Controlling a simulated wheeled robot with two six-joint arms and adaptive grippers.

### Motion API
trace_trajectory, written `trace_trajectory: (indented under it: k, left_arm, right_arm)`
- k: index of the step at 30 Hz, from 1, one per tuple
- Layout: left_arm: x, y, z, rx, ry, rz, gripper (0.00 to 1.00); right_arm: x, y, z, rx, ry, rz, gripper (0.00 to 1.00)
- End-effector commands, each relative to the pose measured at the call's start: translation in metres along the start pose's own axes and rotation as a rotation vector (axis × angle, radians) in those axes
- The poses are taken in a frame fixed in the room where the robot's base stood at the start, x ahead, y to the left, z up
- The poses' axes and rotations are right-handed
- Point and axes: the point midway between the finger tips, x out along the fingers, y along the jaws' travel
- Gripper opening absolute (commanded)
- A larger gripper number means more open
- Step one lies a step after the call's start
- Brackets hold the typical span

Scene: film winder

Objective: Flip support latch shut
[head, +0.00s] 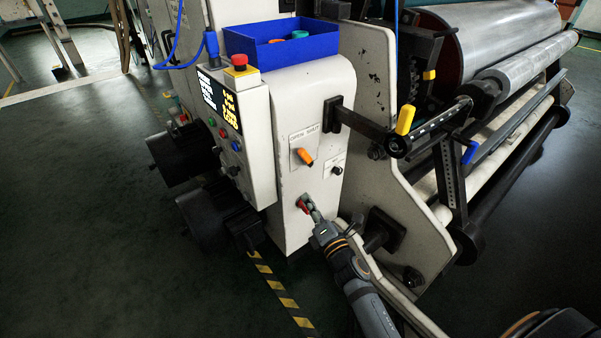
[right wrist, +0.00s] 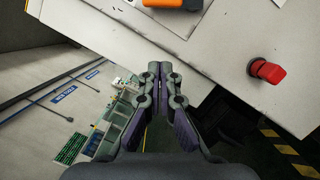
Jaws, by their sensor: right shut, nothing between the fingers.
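My right gripper (head: 310,206) is shut and empty in front of the lower part of the white machine housing, close to a red knob (head: 303,207). In the right wrist view its closed fingertips (right wrist: 160,68) are in the middle, and the red knob (right wrist: 268,71) stands clear to their right. My right gripper is below and left of both. My left gripper is not in view.
An orange selector (head: 304,156) sits on a plate above my right gripper. A control box (head: 238,125) with a red emergency button is to the left. A blue bin (head: 282,42) rests on top. Large rollers (head: 495,40) fill the right. The floor at left is mostly clear.

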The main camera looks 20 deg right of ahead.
Motion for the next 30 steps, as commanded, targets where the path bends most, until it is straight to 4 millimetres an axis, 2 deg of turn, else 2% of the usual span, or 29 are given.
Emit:
trace_trajectory:
  k: [11,14,19,26,27,30]
  left_arm:
    - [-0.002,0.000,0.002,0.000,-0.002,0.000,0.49]
    - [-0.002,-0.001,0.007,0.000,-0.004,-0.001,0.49]
    - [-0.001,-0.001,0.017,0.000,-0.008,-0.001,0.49]
    - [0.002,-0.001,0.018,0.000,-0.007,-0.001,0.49]
    - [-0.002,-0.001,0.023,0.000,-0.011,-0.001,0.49]
    - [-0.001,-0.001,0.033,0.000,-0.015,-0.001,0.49]
  right_arm:
    - [0.006,0.002,0.001,0.000,-0.001,0.000,0.00]
    - [0.020,0.003,0.002,0.001,-0.001,0.001,0.00]
    - [0.056,0.004,0.002,0.003,-0.002,0.002,0.00]
    - [0.104,0.001,0.001,0.002,-0.001,0.001,0.00]
    - [0.104,0.003,0.011,-0.003,0.000,0.000,0.00]
    - [0.107,0.003,0.026,-0.001,0.000,-0.001,0.00]
